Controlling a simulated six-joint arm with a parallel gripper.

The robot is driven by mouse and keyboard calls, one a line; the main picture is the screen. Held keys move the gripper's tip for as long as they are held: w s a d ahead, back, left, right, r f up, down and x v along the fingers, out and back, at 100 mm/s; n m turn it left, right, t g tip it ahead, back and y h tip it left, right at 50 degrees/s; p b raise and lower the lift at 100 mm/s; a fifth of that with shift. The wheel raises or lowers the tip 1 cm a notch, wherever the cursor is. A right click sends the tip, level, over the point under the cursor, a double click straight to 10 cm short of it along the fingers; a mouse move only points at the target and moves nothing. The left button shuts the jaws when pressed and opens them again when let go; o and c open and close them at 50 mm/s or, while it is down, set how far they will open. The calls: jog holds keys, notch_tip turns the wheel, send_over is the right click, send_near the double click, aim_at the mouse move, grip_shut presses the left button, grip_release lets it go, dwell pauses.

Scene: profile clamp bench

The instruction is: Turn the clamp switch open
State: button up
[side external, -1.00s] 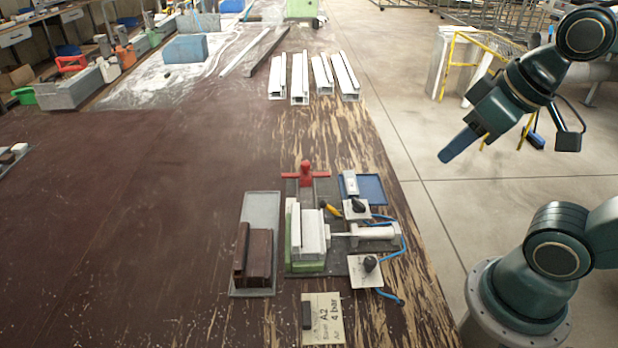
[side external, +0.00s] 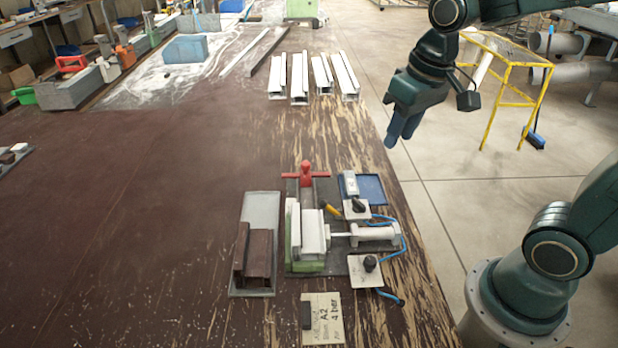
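Two white plates with black knobs sit on the bench clamp's right side: a far switch (side external: 356,207) and a near switch (side external: 366,270). I cannot tell from their looks which one is the clamp switch. The clamp's white cylinder (side external: 378,233) lies between them, its rod reaching left towards a white profile (side external: 312,236). The profile stands by a green block (side external: 306,267). My gripper (side external: 401,137) hangs above the table's right edge, beyond and above both switches, fingers pointing down. Its two blue fingers look apart, with nothing between them.
A red-handled part (side external: 306,175) stands behind the clamp. A blue tray (side external: 370,190) lies at the back right. A grey tray with brown profiles (side external: 261,211) is to the left. Blue hoses curve along the right side. A label card (side external: 322,325) lies in front.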

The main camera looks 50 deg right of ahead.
aim_at(359, 202)
jog(key=w+d+f+m+g, duration=0.1)
jog(key=w+f+g, duration=0.1)
jog(key=w+f, duration=0.5)
jog(key=shift+w+d+f+g, duration=0.15)
jog(key=shift+w+d+g, duration=0.15)
jog(key=shift+w+d, duration=0.1)
notch_tip(359, 202, down, 14)
jog(key=shift+r, duration=0.1)
dwell(0.6)
grip_shut()
